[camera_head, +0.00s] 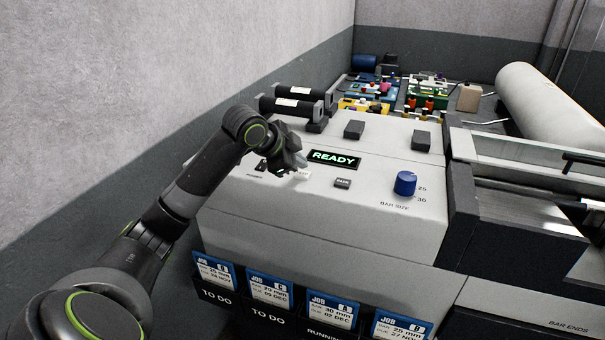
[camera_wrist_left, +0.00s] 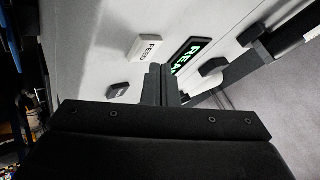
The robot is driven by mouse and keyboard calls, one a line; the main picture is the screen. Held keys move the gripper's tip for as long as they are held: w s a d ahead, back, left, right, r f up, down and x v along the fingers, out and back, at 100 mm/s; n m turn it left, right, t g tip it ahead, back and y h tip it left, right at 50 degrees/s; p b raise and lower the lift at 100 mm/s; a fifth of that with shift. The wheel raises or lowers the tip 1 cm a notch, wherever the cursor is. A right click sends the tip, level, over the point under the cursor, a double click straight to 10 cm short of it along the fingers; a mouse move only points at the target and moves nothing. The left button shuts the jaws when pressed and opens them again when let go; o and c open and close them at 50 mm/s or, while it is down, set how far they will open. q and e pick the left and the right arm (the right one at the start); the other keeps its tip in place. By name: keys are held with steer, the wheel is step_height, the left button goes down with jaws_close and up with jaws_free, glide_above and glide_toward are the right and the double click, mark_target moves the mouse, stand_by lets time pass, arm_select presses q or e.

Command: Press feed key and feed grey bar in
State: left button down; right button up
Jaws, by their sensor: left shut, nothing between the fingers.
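The white feed key (camera_head: 303,173) is on the sloped panel of the machine, just left of and below the green READY display (camera_head: 333,158); my left gripper partly covers it. In the left wrist view the key (camera_wrist_left: 147,47) shows its word FEED. My left gripper (camera_head: 297,162) is shut and empty, with its fingertips close to the feed key. The fingertips also show in the left wrist view (camera_wrist_left: 158,72), beside the key; I cannot tell whether they touch the panel. I cannot make out a grey bar for certain. My right gripper is not in view.
A dark key (camera_head: 342,183) and a blue bar size knob (camera_head: 405,183) sit right of the feed key. Dark blocks (camera_head: 354,129) stand along the panel's back edge. Job cards (camera_head: 333,308) line the front. A pale cylinder (camera_head: 545,103) lies at the back right.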

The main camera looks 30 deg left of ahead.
arm_select(q)
steer(key=shift+f, duration=0.15)
stand_by(0.7)
steer(key=shift+f, duration=0.25)
